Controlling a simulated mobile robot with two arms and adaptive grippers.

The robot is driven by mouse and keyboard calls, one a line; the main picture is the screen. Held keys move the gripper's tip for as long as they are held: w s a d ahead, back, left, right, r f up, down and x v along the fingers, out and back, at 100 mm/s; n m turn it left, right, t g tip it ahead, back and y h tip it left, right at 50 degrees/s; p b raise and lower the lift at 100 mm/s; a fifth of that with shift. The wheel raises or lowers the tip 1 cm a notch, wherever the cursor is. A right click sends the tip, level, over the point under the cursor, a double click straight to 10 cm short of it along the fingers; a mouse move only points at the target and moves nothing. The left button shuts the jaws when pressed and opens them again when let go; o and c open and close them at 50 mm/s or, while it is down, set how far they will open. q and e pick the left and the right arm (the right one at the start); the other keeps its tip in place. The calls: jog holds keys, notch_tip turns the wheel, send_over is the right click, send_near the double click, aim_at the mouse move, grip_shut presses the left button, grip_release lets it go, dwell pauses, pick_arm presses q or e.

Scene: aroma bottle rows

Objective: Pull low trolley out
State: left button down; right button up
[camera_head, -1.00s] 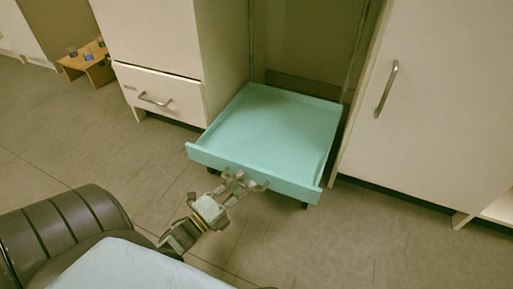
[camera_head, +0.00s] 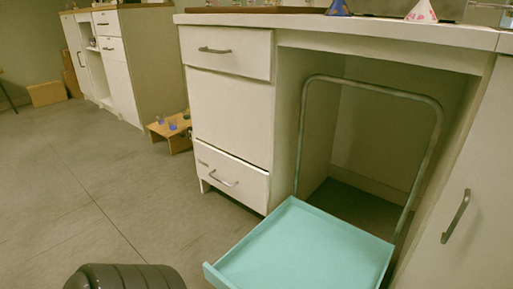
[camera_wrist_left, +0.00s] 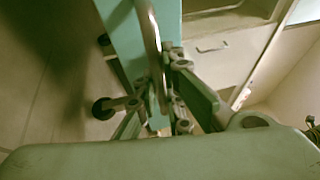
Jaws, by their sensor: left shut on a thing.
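The low trolley (camera_head: 305,250) is a flat teal tray with a low rim. In the head view it stands partly out of the bay under the counter, its front cut off by the lower picture edge. A grey metal hoop (camera_head: 375,90) rises at its far end. In the left wrist view, my left gripper (camera_wrist_left: 166,88) is shut on the metal bar handle (camera_wrist_left: 151,40) at the trolley's teal front (camera_wrist_left: 122,35). A dark caster (camera_wrist_left: 103,108) shows below. My left gripper is outside the head view. My right gripper is in neither view.
A white drawer cabinet (camera_head: 230,110) borders the bay on the left, a white door (camera_head: 465,225) with a handle on the right. The counter top (camera_head: 300,24) spans above. A low wooden stand (camera_head: 170,132) with small jars is beyond.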

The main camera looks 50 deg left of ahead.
pick_arm(q)
jog(key=shift+f, duration=0.15)
jog(key=c, duration=1.9)
grip_release()
jog(key=shift+o, duration=0.2)
jog(key=v, duration=1.2)
